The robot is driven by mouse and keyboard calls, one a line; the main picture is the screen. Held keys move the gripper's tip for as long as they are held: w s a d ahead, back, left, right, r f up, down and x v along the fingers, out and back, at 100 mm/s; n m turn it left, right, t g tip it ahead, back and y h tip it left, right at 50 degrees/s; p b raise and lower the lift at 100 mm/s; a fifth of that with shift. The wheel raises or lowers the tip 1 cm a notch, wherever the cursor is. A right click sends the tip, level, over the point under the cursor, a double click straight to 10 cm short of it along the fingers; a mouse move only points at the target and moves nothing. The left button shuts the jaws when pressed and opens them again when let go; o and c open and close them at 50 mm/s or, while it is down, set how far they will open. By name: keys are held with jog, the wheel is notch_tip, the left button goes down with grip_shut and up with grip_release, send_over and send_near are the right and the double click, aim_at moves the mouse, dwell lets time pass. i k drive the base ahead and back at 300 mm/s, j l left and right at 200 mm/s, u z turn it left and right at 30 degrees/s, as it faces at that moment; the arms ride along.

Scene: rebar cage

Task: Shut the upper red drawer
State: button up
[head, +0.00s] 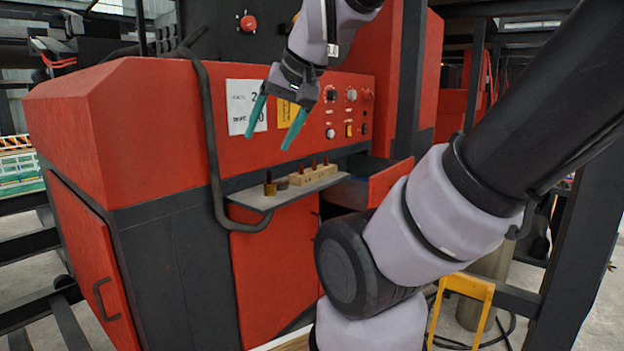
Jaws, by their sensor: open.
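The upper red drawer (391,182) stands pulled out from the red and dark machine, to the right of the grey shelf. Its red front and part of its open inside show; my arm hides its lower right part. My gripper (268,142) has two teal fingers spread apart, with nothing between them. It points down in front of the machine's panel, above and to the left of the drawer, and appears apart from it.
A grey shelf (262,199) juts out below the panel, holding a wooden block (313,175) with pegs and a small brass-coloured piece (270,187). A dark cable (213,150) hangs at its left. A yellow stand (466,287) is at the lower right.

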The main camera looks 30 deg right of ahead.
aim_at(381, 174)
jog(key=z, duration=1.45)
jog(key=i+j+z, duration=0.1)
jog(key=j, duration=0.15)
jog(key=i+j+z, duration=0.15)
jog(key=j, duration=0.15)
